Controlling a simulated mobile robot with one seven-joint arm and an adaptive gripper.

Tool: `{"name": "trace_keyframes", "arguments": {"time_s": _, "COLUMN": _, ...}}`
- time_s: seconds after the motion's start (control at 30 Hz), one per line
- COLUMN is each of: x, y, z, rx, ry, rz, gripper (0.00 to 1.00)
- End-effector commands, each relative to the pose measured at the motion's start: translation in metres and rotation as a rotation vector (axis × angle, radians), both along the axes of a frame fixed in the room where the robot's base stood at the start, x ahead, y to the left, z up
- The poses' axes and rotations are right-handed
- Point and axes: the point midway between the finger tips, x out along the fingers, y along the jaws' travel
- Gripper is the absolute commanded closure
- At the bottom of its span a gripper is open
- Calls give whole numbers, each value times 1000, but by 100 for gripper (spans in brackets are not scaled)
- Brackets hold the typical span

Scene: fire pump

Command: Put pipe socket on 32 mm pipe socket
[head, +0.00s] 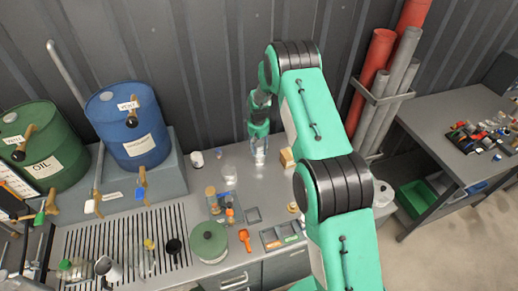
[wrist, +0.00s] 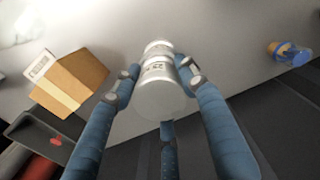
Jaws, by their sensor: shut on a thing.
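My gripper (wrist: 159,74) has its blue fingers closed around a pale grey cylindrical piece, which looks like the pipe socket (wrist: 160,98). Its wide round end faces the wrist camera. Beyond the fingertips a narrower ringed section (wrist: 158,47) shows; I cannot tell whether it belongs to the held piece or is a separate socket below it. In the head view my gripper (head: 260,147) points down over the grey bench near the back wall, with a whitish piece (head: 260,157) at its tips. I cannot clearly pick out a separate 32 mm pipe socket.
A cardboard box (wrist: 72,80) stands close to the left in the wrist view. A blue and orange item (wrist: 290,52) lies to the right. In the head view, a clear container (head: 229,174) stands left of my gripper, and a blue drum (head: 128,122) stands farther left.

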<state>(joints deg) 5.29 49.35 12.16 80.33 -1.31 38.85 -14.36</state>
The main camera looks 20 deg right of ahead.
Motion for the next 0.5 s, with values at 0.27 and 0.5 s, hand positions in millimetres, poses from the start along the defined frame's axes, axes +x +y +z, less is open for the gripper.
{"name": "trace_keyframes", "arguments": {"time_s": 0.27, "x": 0, "y": 0, "z": 0, "rx": 0, "ry": 0, "rz": 0, "gripper": 39}}
{"name": "trace_keyframes", "arguments": {"time_s": 0.5, "x": 0, "y": 0, "z": 1, "rx": 0, "ry": 0, "rz": 0, "gripper": 39}}
